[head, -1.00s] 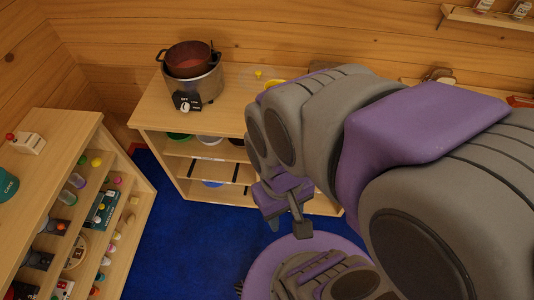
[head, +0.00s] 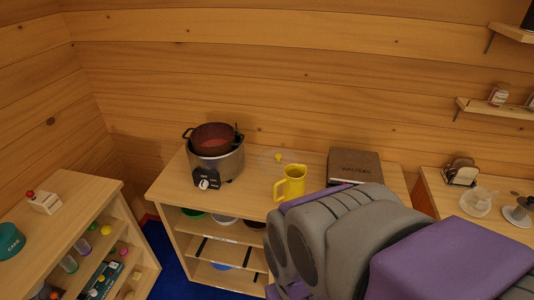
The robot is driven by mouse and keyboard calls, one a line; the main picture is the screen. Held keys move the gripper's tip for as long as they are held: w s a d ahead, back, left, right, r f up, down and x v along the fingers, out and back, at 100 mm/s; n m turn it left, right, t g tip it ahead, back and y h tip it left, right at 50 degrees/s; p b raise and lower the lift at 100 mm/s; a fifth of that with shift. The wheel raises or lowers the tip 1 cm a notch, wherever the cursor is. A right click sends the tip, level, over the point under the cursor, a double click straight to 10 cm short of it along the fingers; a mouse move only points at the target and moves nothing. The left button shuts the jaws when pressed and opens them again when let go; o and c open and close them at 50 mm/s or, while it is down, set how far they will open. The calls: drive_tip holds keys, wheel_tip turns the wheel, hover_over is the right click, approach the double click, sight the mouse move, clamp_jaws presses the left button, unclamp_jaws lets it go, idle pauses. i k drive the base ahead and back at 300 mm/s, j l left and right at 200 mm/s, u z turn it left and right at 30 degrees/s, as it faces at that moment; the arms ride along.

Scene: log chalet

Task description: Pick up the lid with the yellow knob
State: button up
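The lid with the yellow knob (head: 278,157) lies on the wooden counter, between the cooker and the yellow jug. It looks like a clear, see-through disc, so its rim is faint; the small yellow knob shows best. My arm fills the lower right of the head view, in front of the counter. My gripper is below the bottom edge of the picture, so its fingers are hidden.
A cooker (head: 226,165) with a dark red pot (head: 213,138) stands left of the lid. A yellow jug (head: 291,184) stands in front and right of it. A brown box (head: 355,165) lies farther right. A low shelf unit (head: 80,187) stands at the left.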

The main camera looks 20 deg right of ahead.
sight(274, 162)
drive_tip(key=i+j+z, duration=0.15)
drive_tip(key=i+z, duration=0.25)
drive_tip(key=i+j+z, duration=0.75)
drive_tip(key=i+l, duration=0.1)
